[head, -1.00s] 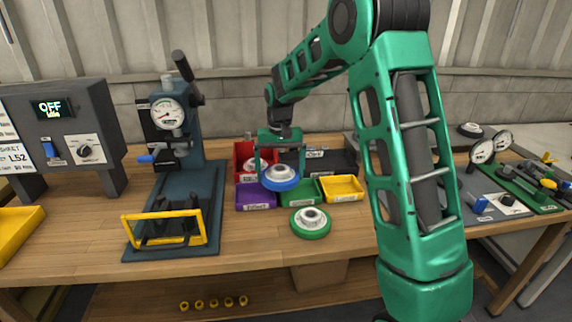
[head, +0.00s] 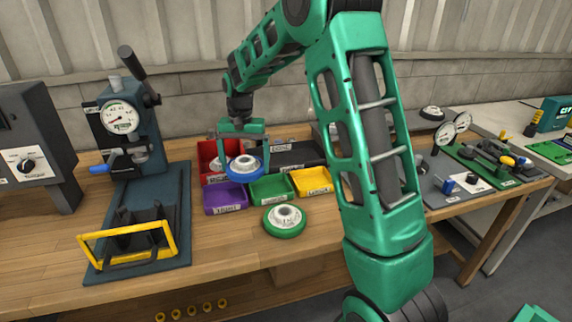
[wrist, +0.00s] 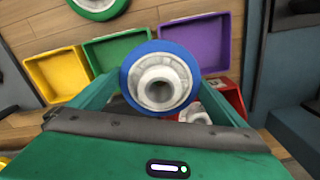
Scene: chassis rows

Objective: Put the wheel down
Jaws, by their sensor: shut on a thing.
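A blue-rimmed wheel (head: 245,170) with a pale metal hub is held in my gripper (head: 243,150), above the coloured bins. In the wrist view the same wheel (wrist: 160,82) sits between the two green fingers, hub facing the camera. My gripper is shut on it. A green-rimmed wheel (head: 284,221) lies flat on the wooden bench in front of the bins; part of it shows at the top of the wrist view (wrist: 98,8). Whether the held wheel touches a bin below cannot be told.
Red (head: 208,160), purple (head: 226,208), green (head: 270,189) and yellow (head: 312,192) bins stand together; the red one holds a pale part. A press with a dial (head: 120,117) stands left. The bench front (head: 225,250) is bare. Gauges (head: 452,130) lie right.

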